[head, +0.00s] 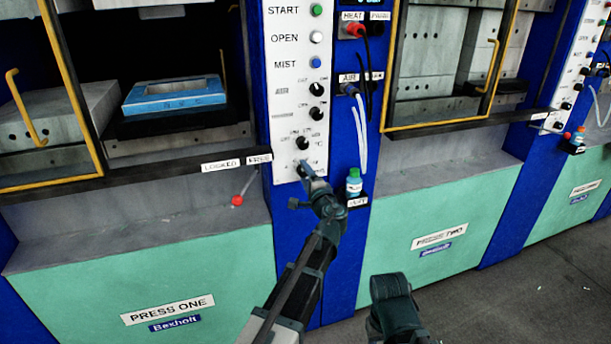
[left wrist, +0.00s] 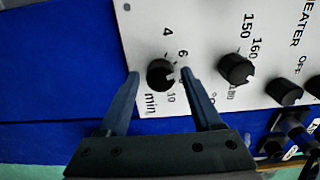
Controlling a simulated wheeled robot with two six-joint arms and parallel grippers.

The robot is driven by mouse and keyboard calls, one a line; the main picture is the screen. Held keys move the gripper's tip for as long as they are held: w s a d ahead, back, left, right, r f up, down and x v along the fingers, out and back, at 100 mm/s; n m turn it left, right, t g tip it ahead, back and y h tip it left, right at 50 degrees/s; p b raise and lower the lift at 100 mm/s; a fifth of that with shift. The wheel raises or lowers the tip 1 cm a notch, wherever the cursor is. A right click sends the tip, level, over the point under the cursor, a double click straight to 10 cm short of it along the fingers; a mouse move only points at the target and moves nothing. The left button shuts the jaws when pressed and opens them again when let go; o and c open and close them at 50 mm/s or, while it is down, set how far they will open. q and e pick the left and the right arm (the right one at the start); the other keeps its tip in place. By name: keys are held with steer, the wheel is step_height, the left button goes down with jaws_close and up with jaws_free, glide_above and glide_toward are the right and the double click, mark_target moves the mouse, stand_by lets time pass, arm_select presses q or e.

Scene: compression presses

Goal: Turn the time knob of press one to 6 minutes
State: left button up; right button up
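The time knob (left wrist: 160,74) is a round black dial at the end of press one's white control panel (head: 284,100). In the left wrist view its scale shows 4, 6, 10 and "min". A pale mark on the knob faces right, between the 6 and the 10; any number there is hidden by a finger. My left gripper (left wrist: 161,76) has one finger on each side of the knob, with a visible gap to both. In the head view the left gripper (head: 306,170) is at the panel's lower end and largely covers the knob. My right gripper's fingers do not show.
The temperature knob (left wrist: 236,69) sits close beside the right finger. A small teal bottle (head: 354,182) stands on a ledge right of the panel. A red-tipped lever (head: 237,200) juts out to the left. Cables hang from the blue post.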

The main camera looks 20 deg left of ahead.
arm_select(q)
steer(key=v, duration=1.3)
steer(key=shift+s+d, duration=0.25)
steer(key=shift+s, duration=0.05)
